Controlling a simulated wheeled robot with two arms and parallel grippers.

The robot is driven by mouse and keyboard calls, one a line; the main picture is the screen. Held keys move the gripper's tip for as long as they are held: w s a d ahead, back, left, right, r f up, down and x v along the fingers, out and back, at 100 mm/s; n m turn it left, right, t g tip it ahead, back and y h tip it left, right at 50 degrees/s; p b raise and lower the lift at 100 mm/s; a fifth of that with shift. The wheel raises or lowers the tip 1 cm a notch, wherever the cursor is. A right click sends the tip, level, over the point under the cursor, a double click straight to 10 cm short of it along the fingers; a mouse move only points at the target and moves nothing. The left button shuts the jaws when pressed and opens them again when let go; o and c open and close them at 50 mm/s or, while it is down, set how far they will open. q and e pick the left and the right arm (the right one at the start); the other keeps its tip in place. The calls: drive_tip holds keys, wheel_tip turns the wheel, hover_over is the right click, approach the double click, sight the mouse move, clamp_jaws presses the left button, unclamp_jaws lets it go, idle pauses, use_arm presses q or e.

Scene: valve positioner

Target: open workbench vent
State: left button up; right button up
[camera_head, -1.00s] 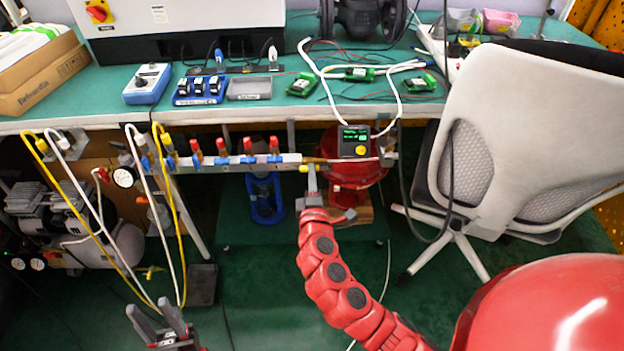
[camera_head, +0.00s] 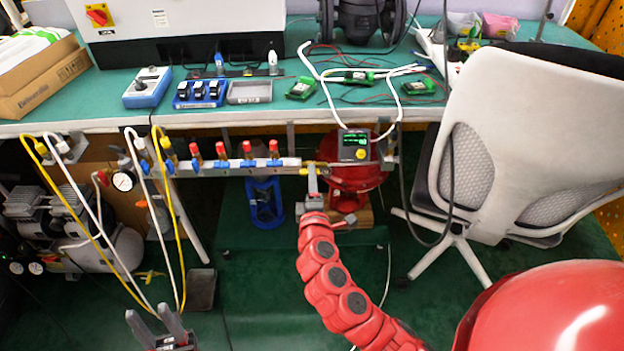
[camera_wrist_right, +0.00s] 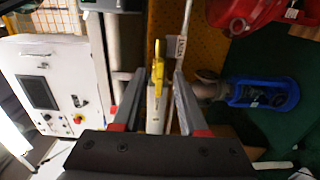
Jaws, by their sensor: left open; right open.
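A small yellow valve handle (camera_head: 304,171) sits at the right end of the pipe manifold (camera_head: 230,168) under the workbench front edge. In the right wrist view the yellow handle (camera_wrist_right: 158,78) lies between the two fingers, with visible gaps on both sides. My right gripper (camera_head: 313,176) is at the handle, open, its fingers (camera_wrist_right: 157,88) on either side of it. Whether a finger touches the handle is hard to tell. My left gripper (camera_head: 157,322) is open and empty at the bottom left, above the floor, away from the manifold.
Several red-and-blue valves (camera_head: 222,155) line the manifold left of the yellow handle. A digital gauge (camera_head: 354,145) hangs just right of it. Yellow and white hoses (camera_head: 90,230) hang at left. An office chair (camera_head: 530,130) stands at right.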

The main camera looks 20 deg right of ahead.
drive_tip(key=p+v, duration=0.1)
drive_tip(key=v, duration=1.6)
drive_tip(key=shift+s+p, duration=0.25)
drive_tip(key=shift+p, duration=0.15)
drive_tip(key=shift+r, duration=0.1)
